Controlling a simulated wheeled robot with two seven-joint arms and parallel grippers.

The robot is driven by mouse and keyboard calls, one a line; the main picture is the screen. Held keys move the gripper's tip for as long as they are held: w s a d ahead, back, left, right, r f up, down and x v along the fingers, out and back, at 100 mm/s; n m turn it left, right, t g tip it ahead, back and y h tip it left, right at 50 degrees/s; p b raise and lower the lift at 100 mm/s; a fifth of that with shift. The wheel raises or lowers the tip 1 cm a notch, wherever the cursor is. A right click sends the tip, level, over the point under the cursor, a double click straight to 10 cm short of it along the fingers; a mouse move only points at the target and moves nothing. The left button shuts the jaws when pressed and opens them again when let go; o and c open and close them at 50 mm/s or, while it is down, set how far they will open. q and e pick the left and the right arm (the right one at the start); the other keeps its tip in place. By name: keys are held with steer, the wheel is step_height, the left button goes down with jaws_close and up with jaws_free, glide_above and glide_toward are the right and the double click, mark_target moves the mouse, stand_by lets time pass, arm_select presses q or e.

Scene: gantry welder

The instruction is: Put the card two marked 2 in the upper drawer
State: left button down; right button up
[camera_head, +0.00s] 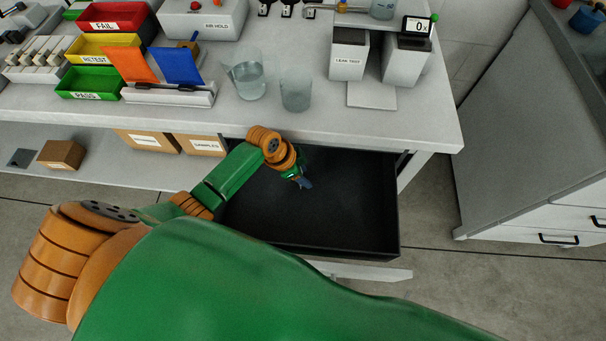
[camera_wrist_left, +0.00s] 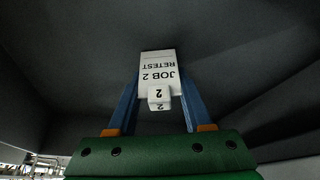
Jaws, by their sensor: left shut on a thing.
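The card two (camera_wrist_left: 158,68) is white, reads "JOB 2 RETEST", and has a small block marked 2 at its near end. It shows in the left wrist view between the blue fingers of my left gripper (camera_wrist_left: 161,92), which is shut on it. In the head view my left gripper (camera_head: 305,183) points down inside the open upper drawer (camera_head: 345,215). I cannot make out the card in the head view. The drawer is dark, pulled out under the bench, and its visible floor looks empty. Whether the card touches the drawer floor is unclear. My right gripper is not in view.
The bench top (camera_head: 420,125) overhangs the back of the drawer. Two glass beakers (camera_head: 296,93) stand near its front edge. Cardboard boxes (camera_head: 205,144) sit on the lower shelf.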

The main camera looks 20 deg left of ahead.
arm_select(q)
steer(key=shift+f, duration=0.1)
steer(key=shift+c, duration=1.5)
jaws_free()
steer(key=shift+s, duration=0.1)
steer(key=shift+a+r, duration=0.1)
steer(key=shift+r, duration=0.25)
steer(key=s+a, duration=0.2)
steer(key=a, duration=0.1)
steer(key=s+a, duration=0.5)
steer(key=a, duration=0.1)
steer(key=shift+s+a+r, duration=0.15)
steer(key=shift+s+r, duration=0.1)
steer(key=shift+s+a+r, duration=0.1)
steer(key=shift+a, duration=0.05)
